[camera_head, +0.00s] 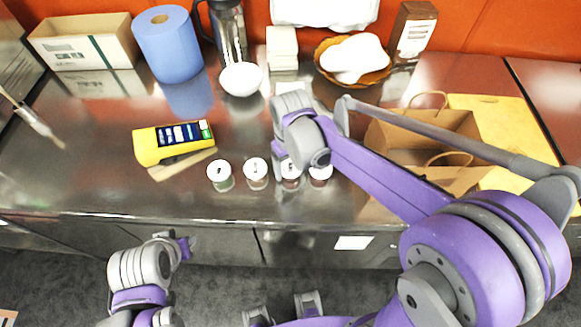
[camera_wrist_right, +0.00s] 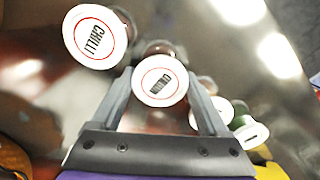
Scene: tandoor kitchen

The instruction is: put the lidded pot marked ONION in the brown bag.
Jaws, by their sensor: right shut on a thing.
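Several small lidded pots stand in a row near the counter's front edge. In the right wrist view, a white-lidded pot (camera_wrist_right: 160,80) sits between my right gripper's fingers (camera_wrist_right: 163,95); its turned label appears to read ONION. This is the third pot from the left (camera_head: 290,169) in the head view, where my right gripper (camera_head: 284,155) is shut on it, partly hiding it. A pot marked CHILLI (camera_wrist_right: 95,37) stands beside it. The brown bag (camera_head: 442,120) stands open at the right, its handles up, partly hidden by my right arm. My left gripper (camera_head: 184,247) hangs before the counter, its fingers unclear.
A yellow device (camera_head: 172,143) lies left of the pots. A white bowl (camera_head: 241,79), blue paper roll (camera_head: 167,44), cardboard box (camera_head: 85,50) and basket (camera_head: 355,62) stand behind. A yellow board (camera_head: 500,118) lies by the bag. Counter between bowl and pots is mostly clear.

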